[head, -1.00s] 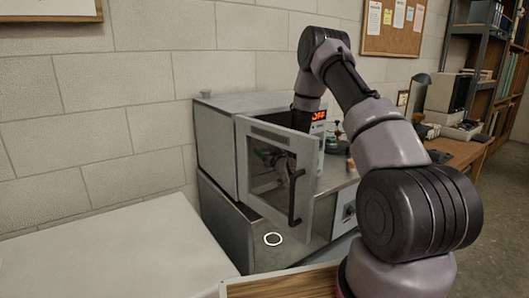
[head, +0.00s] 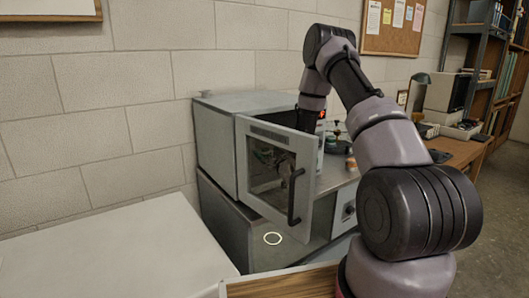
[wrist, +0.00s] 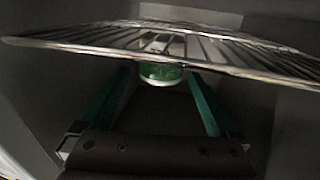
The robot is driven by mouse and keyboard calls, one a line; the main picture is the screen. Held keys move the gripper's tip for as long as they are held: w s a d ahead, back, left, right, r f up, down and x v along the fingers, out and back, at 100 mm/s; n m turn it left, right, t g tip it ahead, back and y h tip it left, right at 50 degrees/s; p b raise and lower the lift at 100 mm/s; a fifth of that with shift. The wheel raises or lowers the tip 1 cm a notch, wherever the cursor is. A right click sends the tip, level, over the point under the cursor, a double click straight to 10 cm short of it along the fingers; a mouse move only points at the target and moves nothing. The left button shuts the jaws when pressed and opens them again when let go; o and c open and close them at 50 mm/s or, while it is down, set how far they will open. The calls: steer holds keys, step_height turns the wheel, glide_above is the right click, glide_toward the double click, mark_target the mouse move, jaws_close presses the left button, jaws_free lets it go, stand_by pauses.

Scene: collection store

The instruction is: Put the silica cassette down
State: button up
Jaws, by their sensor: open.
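The silica cassette (wrist: 160,71), a small green and white round piece, shows in the wrist view between my fingertips. Wire bars of a rack (wrist: 90,38) cross in front of its upper part. My gripper (wrist: 163,77) is open, with a teal finger on each side of the cassette and a slight gap seeming to show at each side. I cannot tell exactly how the cassette rests against the rack. In the head view my arm reaches into the grey oven (head: 215,150), and the cassette cannot be made out there.
The oven door (head: 255,205) stands open with a black handle (head: 296,197), close to my arm. A metal cabinet (head: 225,225) carries the oven. A bare pale worktop (head: 120,255) lies at left. Small items (head: 340,140) stand right of the oven.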

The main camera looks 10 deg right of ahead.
steer(key=v, duration=0.9)
